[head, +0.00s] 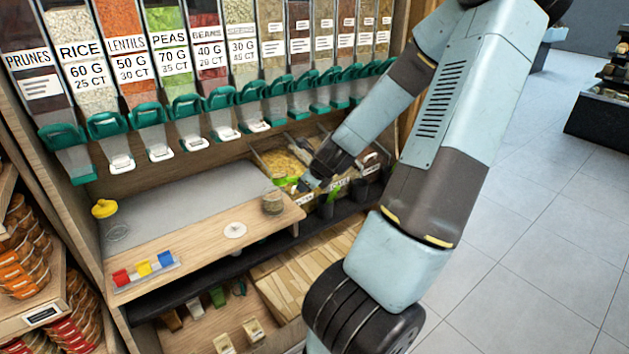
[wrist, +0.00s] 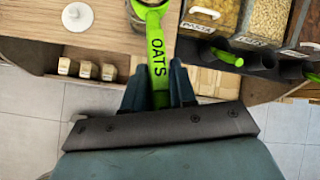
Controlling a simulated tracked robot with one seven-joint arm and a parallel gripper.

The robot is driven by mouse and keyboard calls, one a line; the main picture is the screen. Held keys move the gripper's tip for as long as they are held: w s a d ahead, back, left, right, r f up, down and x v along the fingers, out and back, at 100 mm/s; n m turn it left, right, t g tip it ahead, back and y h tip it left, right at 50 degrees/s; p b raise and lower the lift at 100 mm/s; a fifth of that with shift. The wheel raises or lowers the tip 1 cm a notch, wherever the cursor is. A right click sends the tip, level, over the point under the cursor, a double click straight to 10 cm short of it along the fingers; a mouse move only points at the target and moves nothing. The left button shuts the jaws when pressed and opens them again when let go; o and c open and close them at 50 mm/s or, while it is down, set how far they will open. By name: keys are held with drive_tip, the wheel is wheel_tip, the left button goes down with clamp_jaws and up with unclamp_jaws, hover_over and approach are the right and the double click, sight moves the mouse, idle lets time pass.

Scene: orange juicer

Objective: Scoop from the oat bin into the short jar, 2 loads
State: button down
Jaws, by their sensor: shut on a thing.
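My gripper (wrist: 160,88) is shut on the green handle of a scoop (wrist: 157,55) lettered OATS. The short jar (head: 272,204) stands near the counter's right end, just left of the gripper. In the wrist view the scoop's head is at the top edge, partly cut off, near the counter edge; its contents are unclear. I cannot tell which bin holds oats; my arm hides part of the bins.
Open bins (wrist: 266,18) with tan food stand right of the counter (head: 188,240). Black holders with green handles (wrist: 227,57) line their front. A white disc (head: 235,230) and a rack of coloured blocks (head: 145,268) lie on the counter. A yellow-topped container (head: 104,208) stands at left.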

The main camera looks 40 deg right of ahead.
drive_tip(key=shift+a, duration=0.4)
drive_tip(key=shift+w+g, duration=0.25)
drive_tip(key=shift+g, duration=0.15)
drive_tip(key=shift+w+r, duration=0.3)
drive_tip(key=shift+r, duration=0.1)
drive_tip(key=shift+a+f+g, duration=0.1)
drive_tip(key=shift+g, duration=0.3)
drive_tip(key=shift+w, duration=0.15)
drive_tip(key=shift+w+r+g, duration=0.2)
drive_tip(key=shift+r+g, duration=0.05)
drive_tip(key=shift+g, duration=0.15)
drive_tip(key=shift+w+r+h, duration=0.1)
drive_tip(key=shift+r+h, duration=0.15)
drive_tip(key=shift+h, duration=0.05)
drive_tip(key=shift+w+a, duration=0.1)
drive_tip(key=shift+w, duration=0.05)
drive_tip(key=shift+w+a+g, duration=0.1)
drive_tip(key=shift+w+g, duration=0.05)
drive_tip(key=shift+g, duration=0.25)
